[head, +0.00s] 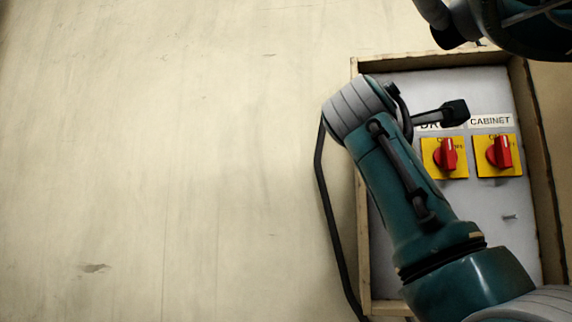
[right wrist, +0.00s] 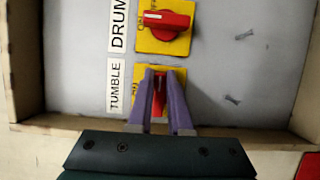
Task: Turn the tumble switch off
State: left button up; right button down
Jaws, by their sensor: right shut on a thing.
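The tumble switch is a red knob (right wrist: 159,97) on a yellow plate (right wrist: 177,74), beside a white TUMBLE label (right wrist: 115,85) in the right wrist view. My right gripper (right wrist: 160,74) has its two purple fingers on either side of this knob and is shut on it. The visible part of the knob lines up with the fingers, across the direction of the drum knob. In the head view my right arm hides the tumble switch and the right gripper. My left gripper is in neither view.
The drum switch (right wrist: 166,21) is close to the fingertips in the right wrist view. The cabinet switch (head: 498,152) is to its right in the head view. A raised wooden frame (head: 433,61) surrounds the grey panel. The pale wall (head: 160,150) at left is clear.

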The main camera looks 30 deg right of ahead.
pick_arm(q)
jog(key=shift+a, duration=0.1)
pick_arm(e)
jog(key=shift+f, duration=0.15)
dwell(0.3)
jog(key=c, duration=0.8)
grip_release()
jog(key=shift+c, duration=0.2)
